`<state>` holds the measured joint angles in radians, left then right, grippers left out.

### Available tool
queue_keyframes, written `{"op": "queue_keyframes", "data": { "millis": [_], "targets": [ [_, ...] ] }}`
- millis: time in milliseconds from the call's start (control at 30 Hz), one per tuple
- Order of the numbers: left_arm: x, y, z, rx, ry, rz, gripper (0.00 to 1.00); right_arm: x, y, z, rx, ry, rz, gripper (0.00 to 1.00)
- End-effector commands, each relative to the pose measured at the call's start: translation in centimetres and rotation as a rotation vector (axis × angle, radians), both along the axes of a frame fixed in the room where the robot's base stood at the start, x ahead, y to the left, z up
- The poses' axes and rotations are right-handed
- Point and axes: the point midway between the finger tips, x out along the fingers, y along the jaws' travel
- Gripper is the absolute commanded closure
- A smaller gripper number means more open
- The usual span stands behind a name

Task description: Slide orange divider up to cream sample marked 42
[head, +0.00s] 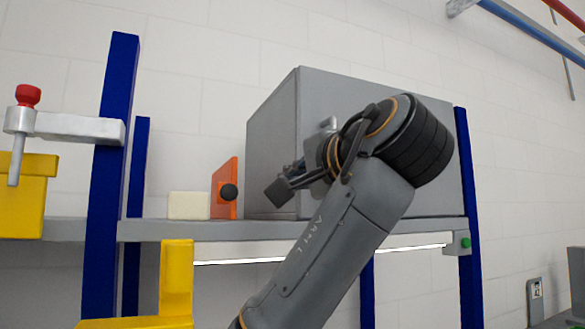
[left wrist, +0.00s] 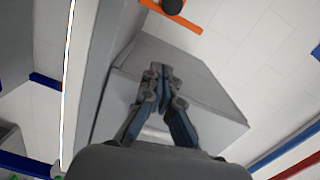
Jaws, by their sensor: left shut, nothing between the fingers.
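The orange divider (head: 219,187) stands upright on the grey shelf, with a black round knob (head: 229,192) on its side. The cream sample (head: 188,205) sits just left of the divider; they look touching or nearly so, and no marking is readable. My left gripper (head: 278,191) is shut and empty, to the right of the knob and apart from it, in front of the grey box. In the left wrist view, the shut fingers (left wrist: 160,72) point toward the divider (left wrist: 170,16) and knob (left wrist: 172,5) at the top edge. My right gripper is not in view.
A large grey box (head: 270,140) stands on the shelf (head: 200,231) right of the divider. Blue posts (head: 111,140) frame the shelf. A clamp with a red knob (head: 28,95) and yellow parts (head: 177,275) are at the left.

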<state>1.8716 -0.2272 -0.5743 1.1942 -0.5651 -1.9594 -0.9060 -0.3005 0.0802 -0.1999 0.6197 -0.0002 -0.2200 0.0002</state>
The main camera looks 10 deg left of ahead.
Motion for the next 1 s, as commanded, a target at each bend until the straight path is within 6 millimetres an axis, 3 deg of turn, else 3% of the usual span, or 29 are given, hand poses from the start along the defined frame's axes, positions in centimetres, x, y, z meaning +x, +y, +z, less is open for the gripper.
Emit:
{"op": "queue_keyframes", "data": {
  "millis": [233,600,1000],
  "targets": [
    [4.5,3.6,0.1,-0.002,0.004,0.003,1.0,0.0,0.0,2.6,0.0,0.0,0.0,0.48],
    [2.9,6.8,-0.8,-0.002,0.002,0.001,1.0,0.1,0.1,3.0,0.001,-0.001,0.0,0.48],
    [2.8,7.0,-0.9,-0.001,0.002,0.0,1.0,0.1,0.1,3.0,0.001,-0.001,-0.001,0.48]
  ]
}}
